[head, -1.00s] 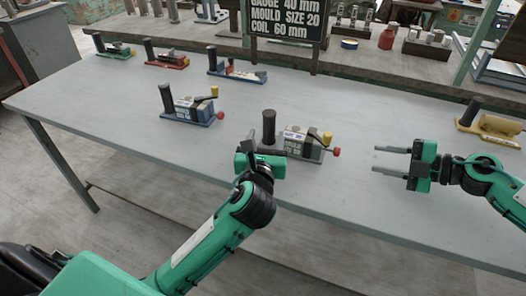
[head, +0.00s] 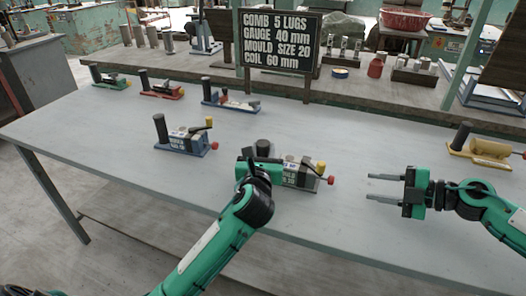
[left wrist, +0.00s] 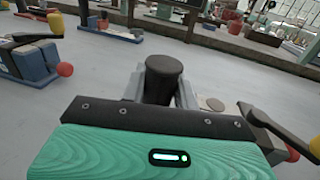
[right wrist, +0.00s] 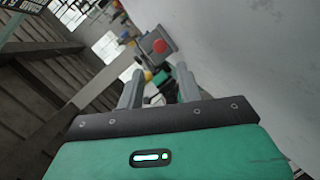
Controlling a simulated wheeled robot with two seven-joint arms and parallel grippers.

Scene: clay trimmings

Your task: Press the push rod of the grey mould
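The grey mould (head: 300,174) stands on the table, with a dark upright post (head: 264,148) at its left end. A yellow-knobbed lever (head: 320,167) is on top, and a red knob (head: 331,180) sticks out at its right end. My left gripper (left wrist: 161,90) is at the post, with its fingers on either side; they look spread, and contact is unclear. My right gripper (head: 385,188) is open and empty, to the right of the red knob and apart from it. The red knob also shows between and beyond the fingers in the right wrist view (right wrist: 160,46).
A blue mould (head: 186,141) stands to the left and a yellow one (head: 485,150) at the far right. Green (head: 110,80), red (head: 160,90) and another blue mould (head: 230,102) line the back edge. A sign (head: 281,42) stands behind. The table's front middle is clear.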

